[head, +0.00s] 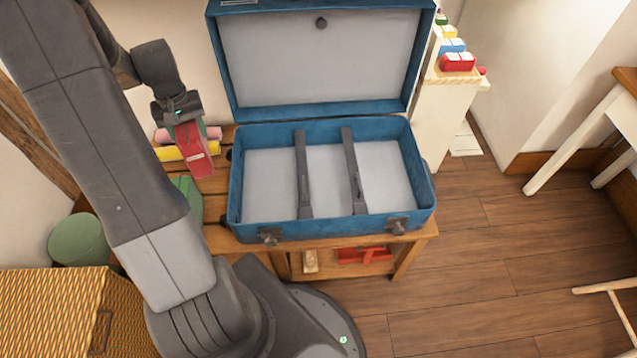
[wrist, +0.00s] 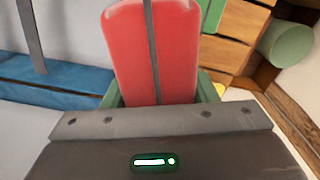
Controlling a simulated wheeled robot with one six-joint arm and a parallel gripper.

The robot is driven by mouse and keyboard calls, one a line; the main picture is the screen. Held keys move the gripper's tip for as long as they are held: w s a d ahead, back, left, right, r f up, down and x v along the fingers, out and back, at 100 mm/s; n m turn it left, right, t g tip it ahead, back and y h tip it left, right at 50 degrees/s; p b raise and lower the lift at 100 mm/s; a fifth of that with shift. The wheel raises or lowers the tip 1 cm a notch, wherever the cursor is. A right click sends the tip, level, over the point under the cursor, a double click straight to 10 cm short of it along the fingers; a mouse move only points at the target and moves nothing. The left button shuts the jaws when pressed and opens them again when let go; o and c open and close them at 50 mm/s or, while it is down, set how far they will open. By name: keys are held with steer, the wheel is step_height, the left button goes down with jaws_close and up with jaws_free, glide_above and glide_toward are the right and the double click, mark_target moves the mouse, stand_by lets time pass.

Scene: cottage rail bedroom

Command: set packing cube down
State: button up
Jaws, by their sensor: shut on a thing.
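A red packing cube (head: 194,152) hangs below my gripper (head: 184,118), to the left of the open blue suitcase (head: 234,200) in the head view. My gripper is shut on the cube's upper end. The cube also fills the top middle of the wrist view (wrist: 132,50), with a dark strip down its face. The suitcase lies open on a wooden bench, lid raised at the back. Its grey floor is bare except for two dark straps. The cube overlaps the rolls behind it in the head view; I cannot tell whether it touches them.
Pink (head: 165,134) and yellow (head: 172,153) rolls and a green block (head: 188,197) lie on the bench (head: 218,238), left of the suitcase. A wicker basket (head: 50,310) and green cylinder (head: 78,238) are at left. A pale stand (head: 440,125) with colourful blocks is behind right.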

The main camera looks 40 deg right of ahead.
steer(key=s+d+f+m+b, duration=0.2)
steer(key=s+d+f+m, duration=0.3)
steer(key=s+d, duration=0.65)
step_height(320, 180, down, 11)
steer(key=n+b, duration=0.1)
steer(key=shift+w+d+f, duration=0.15)
steer(key=shift+w, duration=0.15)
steer(key=shift+f+b, duration=0.2)
steer(key=shift+b, duration=0.2)
steer(key=o, duration=1.2)
steer(key=shift+r, duration=0.2)
step_height(320, 180, up, 12)
steer(key=shift+p, duration=0.85)
